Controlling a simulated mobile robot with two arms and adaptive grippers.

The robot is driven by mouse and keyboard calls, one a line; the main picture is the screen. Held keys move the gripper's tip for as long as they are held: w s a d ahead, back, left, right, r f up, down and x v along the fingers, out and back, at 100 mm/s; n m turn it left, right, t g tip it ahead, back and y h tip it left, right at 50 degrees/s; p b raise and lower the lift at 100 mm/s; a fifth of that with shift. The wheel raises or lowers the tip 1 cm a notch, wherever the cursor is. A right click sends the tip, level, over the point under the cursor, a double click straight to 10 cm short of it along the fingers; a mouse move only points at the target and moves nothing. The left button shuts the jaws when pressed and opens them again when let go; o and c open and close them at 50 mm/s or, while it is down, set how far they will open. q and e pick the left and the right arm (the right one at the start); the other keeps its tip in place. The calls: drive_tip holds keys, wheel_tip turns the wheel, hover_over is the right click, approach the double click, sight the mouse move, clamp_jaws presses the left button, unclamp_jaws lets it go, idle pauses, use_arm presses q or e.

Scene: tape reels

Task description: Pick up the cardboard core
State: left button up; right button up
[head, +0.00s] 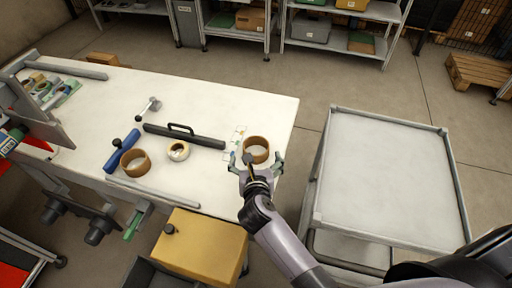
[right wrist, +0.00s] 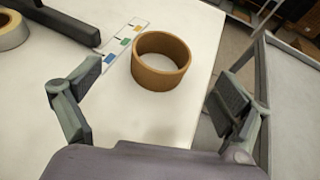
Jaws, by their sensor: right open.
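A brown ring, the cardboard core (head: 256,147), lies flat on the white table near its right end. It also shows in the right wrist view (right wrist: 180,77), beyond my fingers. My right gripper (head: 257,166) is open and empty, with its fingers spread to either side of the core's near edge. In the right wrist view my right gripper (right wrist: 158,108) has one finger left and one right of the core, with clear gaps. A second brown ring (head: 135,168) lies on the left part of the table. My left gripper is not in view.
The white table (head: 225,102) holds a tape roll (head: 178,152), a dark bar with a handle (head: 184,137) and a blue tool (head: 121,151). A colour-marked strip (right wrist: 124,42) lies beside the core. A grey cart (head: 385,180) stands to the right, past a gap.

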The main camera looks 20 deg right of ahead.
sight(256, 140)
drive_tip(key=x, duration=0.3)
drive_tip(key=shift+w+d, duration=0.15)
drive_tip(key=x, duration=0.4)
drive_tip(key=shift+w+d+p, duration=0.1)
drive_tip(key=shift+d+p, duration=0.1)
drive_tip(key=shift+p, duration=0.15)
drive_tip(key=shift+w+f, duration=0.15)
drive_tip(key=shift+w, duration=0.05)
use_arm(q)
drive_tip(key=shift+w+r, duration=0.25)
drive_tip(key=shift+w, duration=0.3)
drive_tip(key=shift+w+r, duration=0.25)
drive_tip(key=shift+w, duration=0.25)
use_arm(e)
drive_tip(key=shift+c, duration=0.2)
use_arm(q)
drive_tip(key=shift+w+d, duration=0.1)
use_arm(e)
drive_tip(key=c, duration=1.2)
